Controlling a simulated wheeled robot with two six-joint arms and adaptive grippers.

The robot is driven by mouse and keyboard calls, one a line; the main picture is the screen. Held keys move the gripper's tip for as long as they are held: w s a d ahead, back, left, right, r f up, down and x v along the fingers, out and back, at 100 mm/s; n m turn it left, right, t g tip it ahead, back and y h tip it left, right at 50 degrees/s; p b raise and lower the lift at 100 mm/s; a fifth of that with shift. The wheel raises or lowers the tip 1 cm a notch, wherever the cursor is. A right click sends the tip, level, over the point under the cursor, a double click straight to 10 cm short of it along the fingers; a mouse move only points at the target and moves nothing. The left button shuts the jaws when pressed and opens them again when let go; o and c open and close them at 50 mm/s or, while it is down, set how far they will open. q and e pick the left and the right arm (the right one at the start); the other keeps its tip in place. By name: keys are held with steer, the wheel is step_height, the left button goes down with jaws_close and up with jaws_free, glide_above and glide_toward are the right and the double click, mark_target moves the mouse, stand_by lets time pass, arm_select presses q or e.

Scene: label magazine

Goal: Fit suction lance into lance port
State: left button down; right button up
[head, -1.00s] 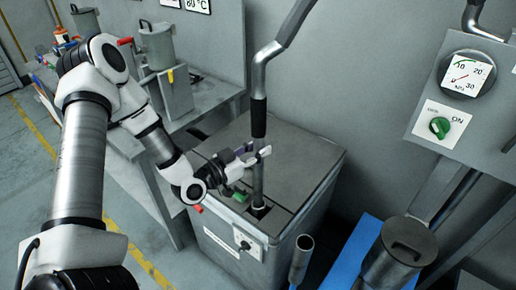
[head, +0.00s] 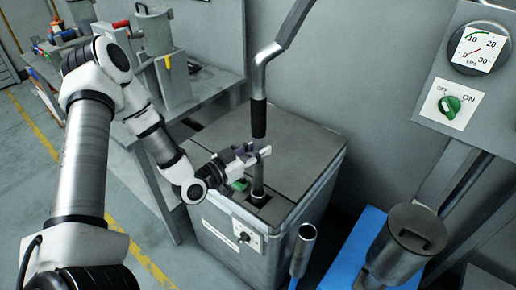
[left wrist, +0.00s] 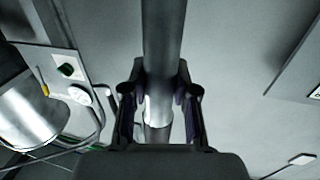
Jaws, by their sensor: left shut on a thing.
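The suction lance is a grey metal tube with a bent top and a black sleeve (head: 258,118). It stands nearly upright over the grey cabinet. My left gripper (head: 262,153) is shut on the lance just below the sleeve. The held tube also shows between the fingers in the left wrist view (left wrist: 163,60). The lance's lower end is at the dark lance port (head: 260,200) in the cabinet top. How deep it sits in the port I cannot tell. My right gripper is out of view.
The cabinet (head: 300,150) has a green part (head: 238,185) beside the port and a front knob. A gauge panel (head: 460,80) hangs at upper right. A bench (head: 205,90) is behind my left arm.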

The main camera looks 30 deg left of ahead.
arm_select(q)
steer(key=shift+f+b, duration=4.85)
steer(key=shift+f, duration=0.9)
steer(key=c, duration=0.8)
jaws_free()
glide_toward(255, 180)
steer(key=shift+x, duration=1.85)
